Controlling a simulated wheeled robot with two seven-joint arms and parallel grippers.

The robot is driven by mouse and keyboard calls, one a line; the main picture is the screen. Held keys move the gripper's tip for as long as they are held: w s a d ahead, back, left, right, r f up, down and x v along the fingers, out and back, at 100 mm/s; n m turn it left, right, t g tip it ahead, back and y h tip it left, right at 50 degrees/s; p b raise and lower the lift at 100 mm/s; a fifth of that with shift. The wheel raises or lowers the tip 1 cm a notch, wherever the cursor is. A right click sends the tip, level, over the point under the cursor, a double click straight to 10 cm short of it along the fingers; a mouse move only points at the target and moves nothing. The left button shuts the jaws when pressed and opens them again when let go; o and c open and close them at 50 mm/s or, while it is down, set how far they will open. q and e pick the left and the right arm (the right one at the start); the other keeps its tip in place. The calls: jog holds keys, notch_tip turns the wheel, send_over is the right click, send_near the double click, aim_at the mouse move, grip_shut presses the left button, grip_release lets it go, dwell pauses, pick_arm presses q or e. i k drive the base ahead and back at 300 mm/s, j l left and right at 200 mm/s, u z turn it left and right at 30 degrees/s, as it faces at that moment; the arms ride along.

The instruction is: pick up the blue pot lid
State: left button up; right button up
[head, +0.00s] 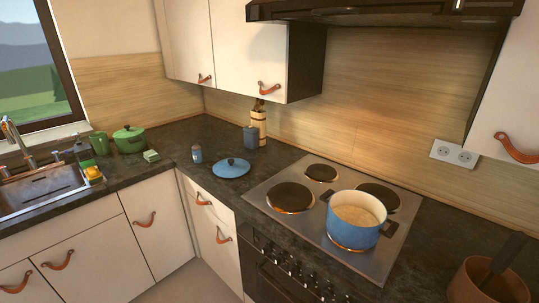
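The blue pot lid (231,168) lies flat on the dark countertop (190,140), left of the stove, with its dark knob facing up. The matching blue pot (354,221) stands uncovered on the front right burner, with pale contents inside. Neither of my grippers shows in the head view.
The stove (300,220) has several burners. A small jar (197,154), a blue cup (250,137) and a wooden holder (258,122) stand near the lid. A green pot (129,139) is by the sink (40,190).

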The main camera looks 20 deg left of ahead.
aim_at(228, 167)
jog(key=j+z, duration=0.25)
jog(key=z, duration=0.2)
jog(key=j+z, duration=0.25)
jog(key=z, duration=0.15)
jog(key=j+z, duration=0.25)
jog(key=z, duration=0.2)
